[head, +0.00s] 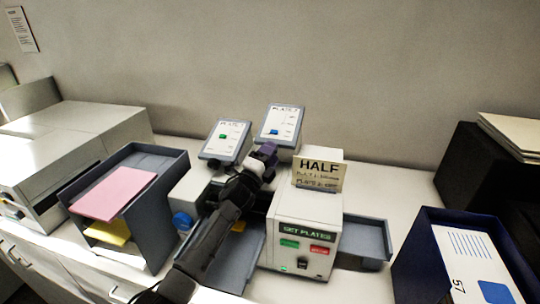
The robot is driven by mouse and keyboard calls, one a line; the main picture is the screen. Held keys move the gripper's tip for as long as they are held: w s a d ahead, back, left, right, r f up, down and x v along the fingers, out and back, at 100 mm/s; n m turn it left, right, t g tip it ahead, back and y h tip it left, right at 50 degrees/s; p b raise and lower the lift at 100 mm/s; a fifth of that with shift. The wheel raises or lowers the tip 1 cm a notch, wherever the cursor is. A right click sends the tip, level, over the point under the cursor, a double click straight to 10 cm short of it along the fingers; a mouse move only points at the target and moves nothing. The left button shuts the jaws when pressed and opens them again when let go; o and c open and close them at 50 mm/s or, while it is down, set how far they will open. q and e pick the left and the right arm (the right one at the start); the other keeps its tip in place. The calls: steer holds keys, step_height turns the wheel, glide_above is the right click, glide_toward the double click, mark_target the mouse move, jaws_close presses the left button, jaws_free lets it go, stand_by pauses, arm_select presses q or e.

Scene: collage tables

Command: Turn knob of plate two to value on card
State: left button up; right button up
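Two tilted white panels with grey frames stand at the back of the table. The left one, labelled plate 1 (228,137), has a green mark and a dark knob (213,162) at its lower edge. The right one, labelled plate 2 (281,122), has a blue mark (274,132); its lower edge and any knob there are hidden by my gripper. A cream card (320,173) reads "HALF", with smaller lines for the plates too blurred to read surely. My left gripper (266,151) is at the lower edge of plate 2; its fingers are too small to judge. My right gripper is not in view.
A white machine (305,215) marked "SET PLATES", with green and red buttons, stands under the card. A grey tray (165,228) with pink and yellow sheets is on the left. A blue box (412,265) and a black block (458,172) stand on the right.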

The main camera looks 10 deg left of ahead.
arm_select(q)
steer(key=shift+o, duration=0.4)
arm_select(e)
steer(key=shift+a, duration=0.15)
arm_select(q)
steer(key=shift+s+a, duration=0.1)
steer(key=shift+s, duration=0.05)
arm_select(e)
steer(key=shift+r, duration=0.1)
arm_select(q)
steer(key=shift+s+a+f, duration=0.2)
steer(key=shift+s+a, duration=0.15)
steer(key=shift+s, duration=0.15)
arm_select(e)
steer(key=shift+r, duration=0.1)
arm_select(q)
steer(key=v, duration=1)
steer(key=shift+s+a+f, duration=0.1)
steer(key=shift+s+f, duration=0.05)
steer(key=shift+s, duration=0.15)
steer(key=shift+v, duration=0.8)
